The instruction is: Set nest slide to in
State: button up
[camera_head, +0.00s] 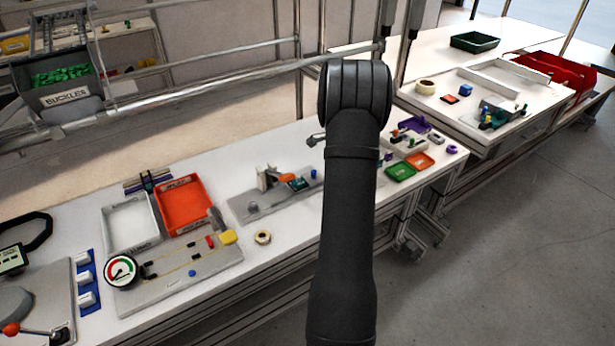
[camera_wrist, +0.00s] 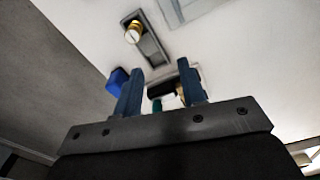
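My gripper (camera_wrist: 160,68) shows in the wrist view with its two dark fingers apart; I see nothing clamped between them. Beyond and between the fingers are a dark block (camera_wrist: 160,88) and a small teal part (camera_wrist: 157,105), partly hidden by the fingers and gripper body. A yellow round knob (camera_wrist: 133,33) sits at one end of a dark slot (camera_wrist: 152,50) in a pale surface. I cannot tell for certain whether this is the nest slide, or its position. In the head view my arm hides part of the bench, and my gripper is not seen.
A blue block (camera_wrist: 117,80) is close by the left finger. On the bench are a grey fixture plate (camera_head: 262,203), an orange tray (camera_head: 186,203), a white tray (camera_head: 128,224) and a dial gauge (camera_head: 121,271). Another fixture (camera_head: 497,113) stands on the right table.

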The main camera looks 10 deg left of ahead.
aim_at(313, 171)
jog(key=s+a+r+n+t+h, duration=0.3)
jog(key=a+r, duration=0.9)
jog(key=a, duration=0.2)
jog(key=x, duration=1.6)
jog(key=shift+a+f, duration=0.25)
jog(key=shift+f, duration=0.2)
jog(key=shift+c, duration=0.4)
grip_shut()
